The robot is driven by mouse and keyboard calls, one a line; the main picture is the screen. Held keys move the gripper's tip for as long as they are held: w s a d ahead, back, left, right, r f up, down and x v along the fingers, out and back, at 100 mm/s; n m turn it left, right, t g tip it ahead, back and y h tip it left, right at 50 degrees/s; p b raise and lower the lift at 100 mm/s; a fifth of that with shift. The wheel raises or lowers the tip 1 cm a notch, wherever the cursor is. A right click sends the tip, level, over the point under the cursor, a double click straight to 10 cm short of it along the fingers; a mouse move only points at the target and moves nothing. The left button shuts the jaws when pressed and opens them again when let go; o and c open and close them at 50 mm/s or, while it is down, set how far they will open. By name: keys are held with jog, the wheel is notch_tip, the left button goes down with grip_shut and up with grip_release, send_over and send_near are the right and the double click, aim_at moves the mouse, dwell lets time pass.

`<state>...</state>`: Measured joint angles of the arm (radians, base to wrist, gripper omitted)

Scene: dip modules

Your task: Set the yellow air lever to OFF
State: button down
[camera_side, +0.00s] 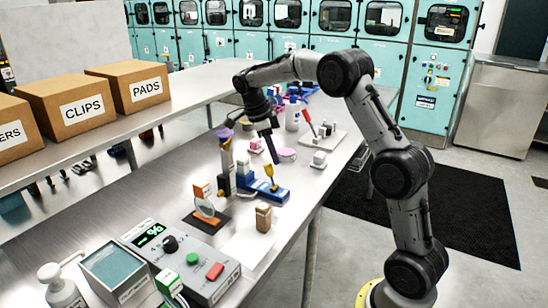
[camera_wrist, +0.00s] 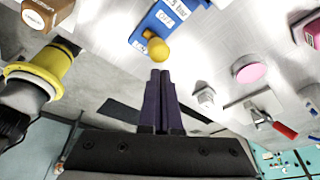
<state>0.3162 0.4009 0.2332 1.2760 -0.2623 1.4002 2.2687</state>
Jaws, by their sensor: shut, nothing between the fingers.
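The yellow air lever (camera_side: 269,171) stands up from a blue base (camera_side: 274,194) on the steel table. In the wrist view its round yellow knob (camera_wrist: 158,50) is just beyond my fingertips, and the blue base (camera_wrist: 140,41) carries white labels, one reading OFF and one reading bar. The knob partly covers the base's near end, so I cannot tell which label the lever points to. My gripper (camera_side: 275,161) is shut and empty, pointing down just above the lever. Its dark fingers (camera_wrist: 160,73) are together, with a small apparent gap to the knob.
A yellow-collared cylinder (camera_wrist: 45,67) stands left. In the side view, a control box (camera_side: 200,258) and a brown block (camera_side: 263,217) are nearer the camera.

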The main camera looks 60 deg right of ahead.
jog(key=s+d+r, duration=0.1)
jog(key=s+d, duration=0.1)
jog(key=s, duration=0.1)
jog(key=w+a+r, duration=0.1)
jog(key=w+r, duration=0.4)
jog(key=r, duration=0.3)
jog(key=shift+w+a, duration=0.2)
jog(key=shift+a, duration=0.15)
jog(key=shift+a+r, duration=0.1)
